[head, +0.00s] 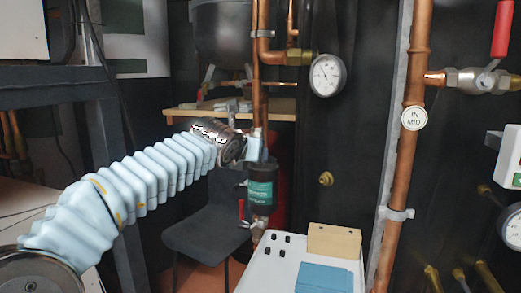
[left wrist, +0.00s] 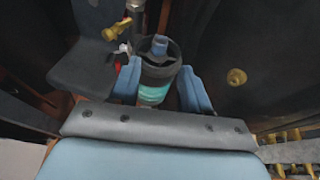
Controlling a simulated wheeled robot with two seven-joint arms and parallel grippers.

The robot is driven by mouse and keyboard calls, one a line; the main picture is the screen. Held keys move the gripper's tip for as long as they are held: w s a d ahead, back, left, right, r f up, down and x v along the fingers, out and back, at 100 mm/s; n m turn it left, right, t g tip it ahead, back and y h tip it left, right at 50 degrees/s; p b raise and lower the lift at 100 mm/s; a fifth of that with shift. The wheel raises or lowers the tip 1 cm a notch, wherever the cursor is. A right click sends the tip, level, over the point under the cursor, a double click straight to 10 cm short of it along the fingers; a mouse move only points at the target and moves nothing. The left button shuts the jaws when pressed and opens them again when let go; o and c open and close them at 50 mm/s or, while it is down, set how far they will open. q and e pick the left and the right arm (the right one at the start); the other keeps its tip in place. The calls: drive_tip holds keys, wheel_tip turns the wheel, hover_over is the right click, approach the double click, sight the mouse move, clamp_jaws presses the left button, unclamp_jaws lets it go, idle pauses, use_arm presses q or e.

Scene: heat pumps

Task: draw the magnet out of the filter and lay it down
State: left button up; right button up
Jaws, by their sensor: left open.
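The filter (head: 260,190) is a black canister with a teal label, fixed on the copper pipe in the middle of the head view. It also shows in the left wrist view (left wrist: 155,90). A blue cap-like piece (left wrist: 159,45), seemingly the magnet's top, stands at the filter's upper end. My left gripper (head: 256,148) is at the filter's top. In the left wrist view its two blue fingers (left wrist: 161,88) are apart, one on each side of the filter, with nothing clearly gripped. Whether they touch it cannot be told. My right gripper is not in view.
A white surface (head: 262,270) below holds a wooden block (head: 334,240) and a blue mat (head: 325,278). A pressure gauge (head: 326,75) and a thick copper pipe (head: 398,170) stand to the right. A dark chair (head: 206,235) is behind.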

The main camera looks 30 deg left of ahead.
use_arm(q)
drive_tip(key=p+x, duration=0.1)
drive_tip(key=x, duration=0.5)
drive_tip(key=shift+w, duration=0.4)
drive_tip(key=shift+p+x, duration=0.35)
drive_tip(key=shift+x, duration=0.6)
drive_tip(key=shift+s+a+f, duration=0.1)
drive_tip(key=shift+f, duration=0.1)
drive_tip(key=c, duration=0.8)
drive_tip(key=shift+r+p, duration=1.25)
drive_tip(key=shift+p, duration=0.25)
clamp_jaws()
drive_tip(key=shift+r, duration=0.9)
